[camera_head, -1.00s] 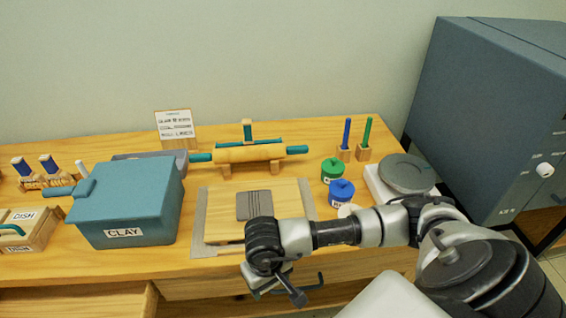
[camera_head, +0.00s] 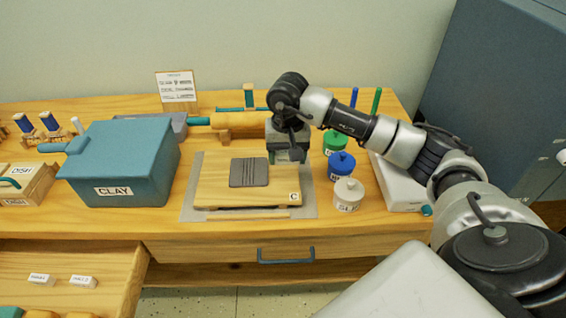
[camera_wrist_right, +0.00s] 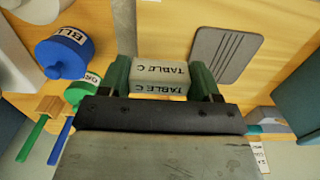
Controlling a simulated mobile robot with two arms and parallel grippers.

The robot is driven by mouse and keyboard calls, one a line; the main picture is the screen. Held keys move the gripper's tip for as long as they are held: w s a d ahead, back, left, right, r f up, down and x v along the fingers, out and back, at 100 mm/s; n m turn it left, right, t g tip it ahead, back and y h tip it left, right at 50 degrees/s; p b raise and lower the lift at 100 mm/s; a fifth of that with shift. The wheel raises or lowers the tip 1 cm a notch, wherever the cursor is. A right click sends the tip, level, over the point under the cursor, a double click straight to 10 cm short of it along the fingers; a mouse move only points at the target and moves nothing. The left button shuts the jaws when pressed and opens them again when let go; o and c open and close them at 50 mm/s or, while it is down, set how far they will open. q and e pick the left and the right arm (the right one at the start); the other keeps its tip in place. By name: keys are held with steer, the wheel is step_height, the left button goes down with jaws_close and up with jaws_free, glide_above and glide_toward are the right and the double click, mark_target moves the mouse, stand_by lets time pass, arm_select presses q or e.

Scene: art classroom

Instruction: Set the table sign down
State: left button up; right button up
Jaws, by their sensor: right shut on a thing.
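My right gripper (camera_head: 287,155) points down above the back right part of the wooden board (camera_head: 215,188). In the right wrist view its green fingers (camera_wrist_right: 160,80) are shut on the table sign (camera_wrist_right: 160,75), a small pale block lettered "TABLE C". The gripper hides the sign in the head view. I cannot tell whether the sign touches the board. The board carries a grey ribbed slab (camera_head: 249,172) and a small "C" label (camera_head: 294,197) at its front right corner. My left gripper is not in view.
Green (camera_head: 334,142), blue (camera_head: 341,165) and white (camera_head: 348,194) jars stand close right of the board. The rolling pin (camera_head: 228,122) lies behind it. A teal CLAY box (camera_head: 120,165) stands left. An open drawer (camera_head: 60,262) juts out at front left.

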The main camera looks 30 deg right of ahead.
mark_target(285, 174)
steer(key=shift+w+d+f, duration=0.15)
steer(key=shift+w+f, duration=0.2)
steer(key=shift+w, duration=0.15)
steer(key=shift+w+d+f, duration=0.15)
steer(key=shift+w+f, duration=0.2)
steer(key=shift+w, duration=0.15)
steer(key=shift+f+p, duration=0.3)
steer(key=shift+f, duration=1.6)
steer(key=shift+f, duration=0.2)
steer(key=o, duration=0.9)
steer(key=shift+r, duration=0.1)
step_height(285, 174, up, 12)
steer(key=shift+r+b, duration=0.15)
steer(key=shift+b, duration=0.4)
